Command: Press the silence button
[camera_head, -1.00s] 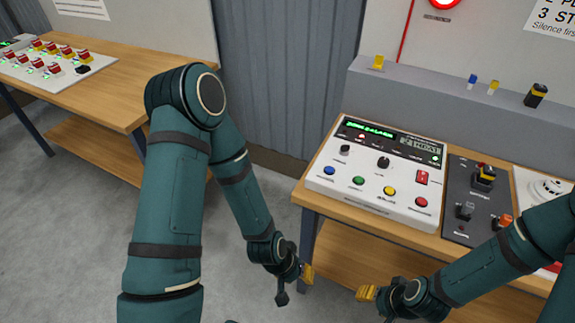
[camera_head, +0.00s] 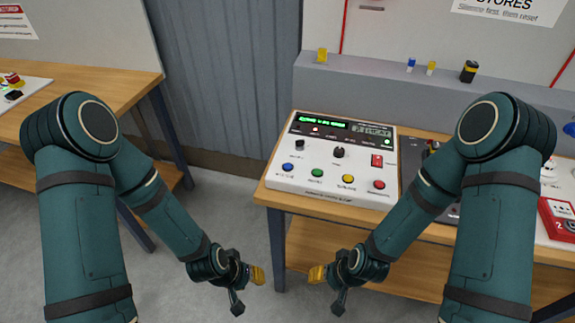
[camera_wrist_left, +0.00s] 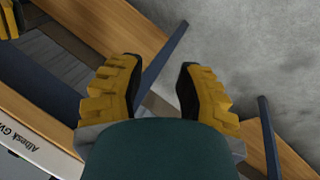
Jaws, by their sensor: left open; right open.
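A white control panel (camera_head: 330,165) sits on a wooden table. It has a green lit display, a black knob (camera_head: 338,152), a red rocker switch (camera_head: 377,160) and a front row of buttons: blue (camera_head: 288,167), green (camera_head: 317,173), yellow (camera_head: 348,178) and red (camera_head: 379,185). Their labels are too small to read, so I cannot tell which is the silence button. My left gripper (camera_head: 248,284) is open and empty, below and in front of the panel; its spread yellow fingers show in the left wrist view (camera_wrist_left: 158,88). My right gripper (camera_head: 326,285) is open and empty, just right of it.
The table's front edge (camera_head: 262,193) lies between my grippers and the panel. A grey ledge (camera_head: 390,92) behind holds small yellow, blue and black items. A dark panel, partly hidden by my right arm, and a red box (camera_head: 557,218) are at right. Another table (camera_head: 105,82) is at left.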

